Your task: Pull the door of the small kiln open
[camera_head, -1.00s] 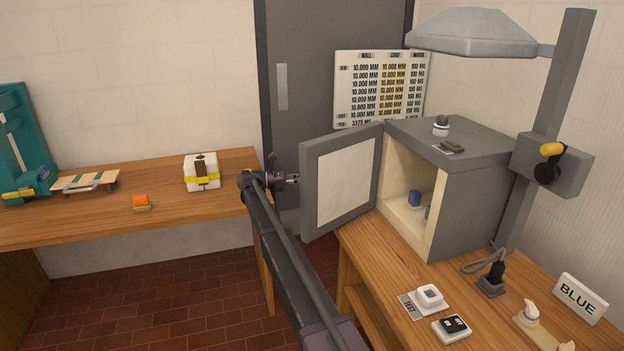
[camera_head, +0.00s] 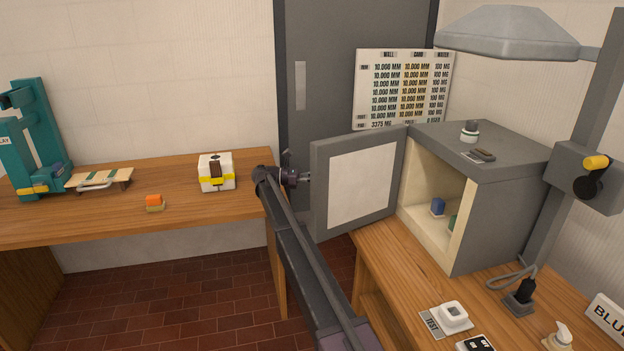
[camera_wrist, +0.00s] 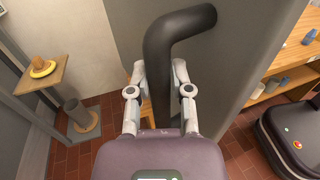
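The small kiln (camera_head: 505,205) is a grey box with a cream inside on the right wooden table. Its door (camera_head: 325,190), grey with a pale inner panel, stands wide open, swung out to the left. In the wrist view the door's grey outer face (camera_wrist: 245,60) carries a thick black bent handle (camera_wrist: 160,75). My gripper (camera_wrist: 160,70) has one finger on each side of the handle, close against it; the exact fingertip contact is partly hidden. In the head view my gripper (camera_head: 300,176) is at the door's left edge, and the handle is hidden behind the door.
A blue piece (camera_head: 438,206) and a partly hidden green one are inside the kiln. The left wooden table (camera_head: 110,215) holds a white block (camera_head: 211,183), an orange piece (camera_head: 155,202) and a teal device (camera_head: 45,150). Brick floor (camera_head: 180,310) is open between the tables.

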